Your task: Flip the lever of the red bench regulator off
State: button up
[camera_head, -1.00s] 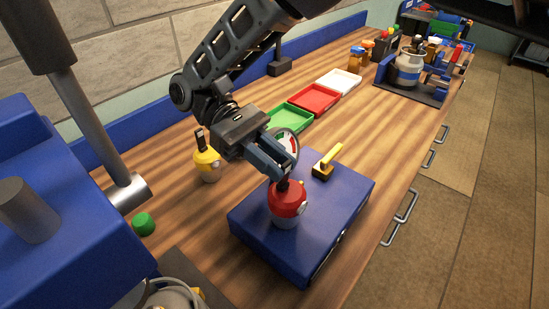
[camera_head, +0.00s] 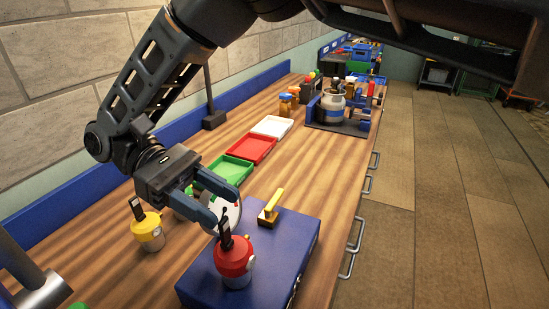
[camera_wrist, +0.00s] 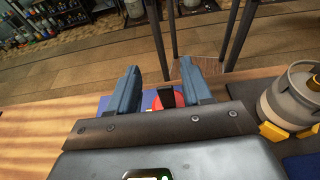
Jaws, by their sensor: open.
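The red regulator (camera_head: 234,264) stands on a blue box near the front of the bench. Its black lever (camera_head: 226,236) sticks up from the top, leaning slightly left in the head view. My gripper (camera_head: 225,212) is open just above and behind the lever, its two blue-grey fingers pointing towards it. In the wrist view the black lever (camera_wrist: 167,98) shows between the open fingers (camera_wrist: 160,80), with some red (camera_wrist: 179,98) beside it. I cannot tell whether a finger touches it. The regulator's lower part is hidden in the wrist view.
The blue box (camera_head: 200,288) also carries a yellow-handled switch (camera_head: 270,208). A yellow regulator (camera_head: 149,232) stands to the left. Green (camera_head: 236,166), red (camera_head: 251,149) and white (camera_head: 272,126) trays lie farther back.

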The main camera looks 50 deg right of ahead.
jog(key=s+d+r, duration=0.5)
jog(key=d+r, duration=0.1)
jog(key=d, duration=0.4)
jog(key=shift+s+r+b, duration=0.25)
jog(key=shift+s+b, duration=0.05)
jog(key=shift+s, duration=0.05)
